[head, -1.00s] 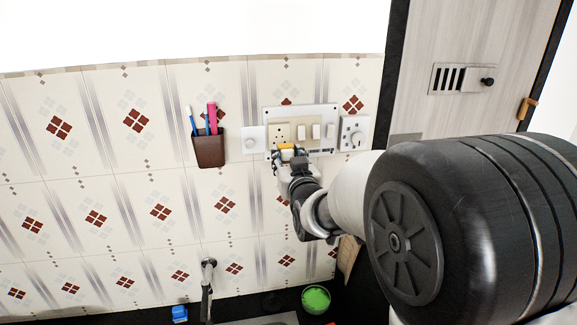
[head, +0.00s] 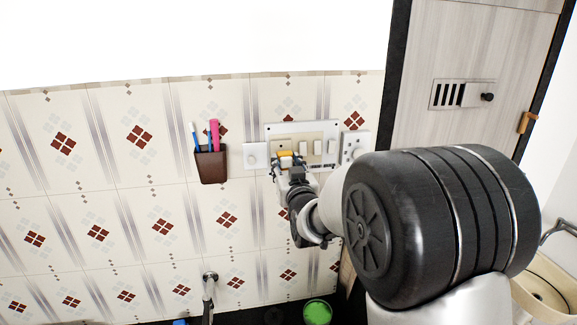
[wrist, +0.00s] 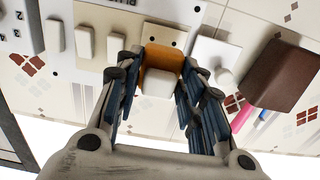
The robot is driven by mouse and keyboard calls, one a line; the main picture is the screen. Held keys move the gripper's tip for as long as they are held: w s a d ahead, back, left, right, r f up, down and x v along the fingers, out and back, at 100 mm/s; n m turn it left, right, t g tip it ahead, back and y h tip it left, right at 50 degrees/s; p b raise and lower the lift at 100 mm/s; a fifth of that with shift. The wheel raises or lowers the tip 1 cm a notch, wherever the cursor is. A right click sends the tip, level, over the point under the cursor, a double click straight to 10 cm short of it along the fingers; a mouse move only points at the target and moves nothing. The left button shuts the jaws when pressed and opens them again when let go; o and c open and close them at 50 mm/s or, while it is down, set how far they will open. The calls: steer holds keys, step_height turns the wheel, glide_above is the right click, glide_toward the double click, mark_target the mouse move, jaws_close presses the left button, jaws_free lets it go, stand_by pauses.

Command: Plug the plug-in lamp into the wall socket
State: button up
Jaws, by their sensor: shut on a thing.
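The plug-in lamp, an orange block with a white part, shows in the wrist view (wrist: 162,70) between my fingertips and in the head view (head: 285,156). My gripper (wrist: 158,84) is shut on it; in the head view my gripper (head: 287,164) is at the wall panel. The wall socket (wrist: 160,36), a cream plate with dark holes, is directly behind the lamp, which covers its lower part in the wrist view. I cannot tell whether the lamp's prongs are in the holes.
Several rocker switches (head: 318,147) sit beside the socket on the white panel. A white knob plate (head: 256,155) and a brown cup (head: 211,166) with toothbrushes are left of it. A green bowl (head: 317,312) is below.

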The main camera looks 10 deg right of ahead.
mark_target(284, 159)
steer(key=shift+w+p, duration=0.6)
steer(key=shift+w, duration=0.75)
steer(key=shift+b, duration=1.7)
stand_by(0.9)
steer(key=shift+w, duration=0.55)
stand_by(0.3)
steer(key=o, duration=1.1)
steer(key=shift+c, duration=0.2)
steer(key=shift+s, duration=0.1)
steer(key=s, duration=1.2)
steer(key=shift+w, duration=0.1)
